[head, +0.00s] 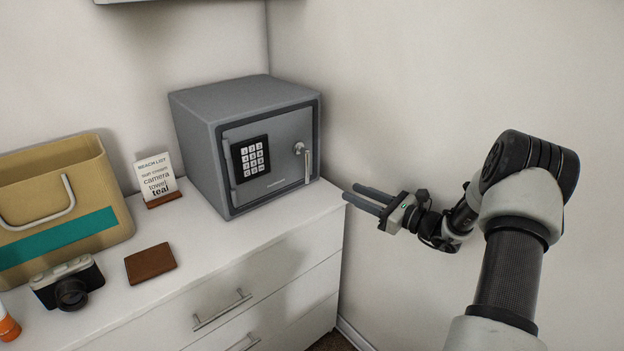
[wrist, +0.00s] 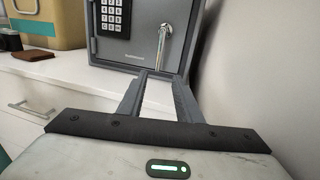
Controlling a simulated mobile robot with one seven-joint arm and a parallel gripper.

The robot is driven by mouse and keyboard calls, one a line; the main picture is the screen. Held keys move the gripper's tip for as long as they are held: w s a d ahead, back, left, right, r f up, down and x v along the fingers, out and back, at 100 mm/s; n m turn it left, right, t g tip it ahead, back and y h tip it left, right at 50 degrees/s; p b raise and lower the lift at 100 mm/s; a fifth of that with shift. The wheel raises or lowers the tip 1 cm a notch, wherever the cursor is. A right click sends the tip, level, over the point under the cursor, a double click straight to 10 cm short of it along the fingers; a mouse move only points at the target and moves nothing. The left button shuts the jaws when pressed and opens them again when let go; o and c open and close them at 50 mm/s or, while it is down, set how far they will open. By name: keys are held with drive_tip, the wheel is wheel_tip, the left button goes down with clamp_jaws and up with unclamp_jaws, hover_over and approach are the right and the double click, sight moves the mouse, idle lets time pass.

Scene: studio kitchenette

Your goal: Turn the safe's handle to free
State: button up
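The grey safe (head: 205,130) stands on the white dresser in the corner, its door shut. Its door carries a black keypad (head: 250,158) and, to the right of it, a silver handle (head: 307,163) whose lever hangs down. In the wrist view the handle (wrist: 163,45) shows ahead of the fingers, with the keypad (wrist: 112,18) to its left. My gripper (head: 358,194) is to the right of and lower than the handle, near the dresser's right end, not touching it. Its two fingers (wrist: 158,75) are apart with nothing between them.
On the dresser (head: 215,250) are a tan bag (head: 50,180), a list card (head: 155,175), a brown wallet (head: 150,263), a camera (head: 65,283) and an orange-and-white bottle (head: 6,325). The wall is close on the safe's right. The dresser top before the safe is clear.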

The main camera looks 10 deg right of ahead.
drive_tip(key=b, duration=0.2)
approach(307, 162)
drive_tip(key=w+a+f, duration=0.1)
drive_tip(key=w, duration=0.1)
drive_tip(key=w+a+f, duration=0.3)
drive_tip(key=w+a, duration=0.1)
drive_tip(key=w, duration=0.1)
drive_tip(key=shift+a+f, duration=0.1)
drive_tip(key=shift+f, duration=0.05)
clamp_jaws()
